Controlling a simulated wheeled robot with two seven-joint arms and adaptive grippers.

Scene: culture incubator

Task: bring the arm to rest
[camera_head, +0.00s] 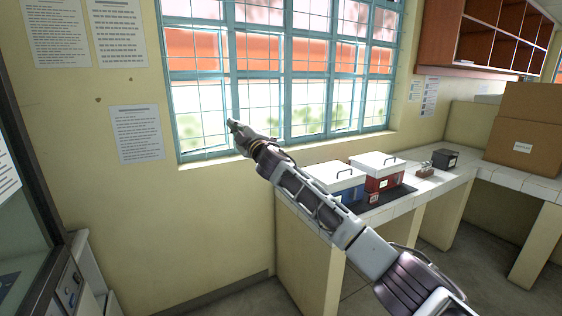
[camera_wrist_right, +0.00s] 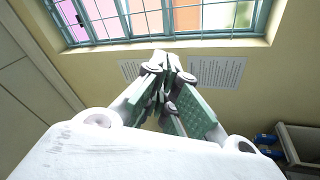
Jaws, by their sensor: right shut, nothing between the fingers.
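My right arm reaches up from the lower right of the head view, stretched out towards the window. Its gripper (camera_head: 236,127) is at the far end, in front of the window's lower left part, shut and empty. In the right wrist view the gripper fingers (camera_wrist_right: 165,68) are together with nothing between them, pointing at the wall below the window. My left gripper is in neither view.
A tiled counter (camera_head: 428,186) carries a blue box (camera_head: 349,194) and a red box (camera_head: 384,183) with white lids, a small dark box (camera_head: 445,159) and cardboard boxes (camera_head: 525,140). A glass-fronted cabinet (camera_head: 22,230) stands at the left. Open air surrounds the gripper.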

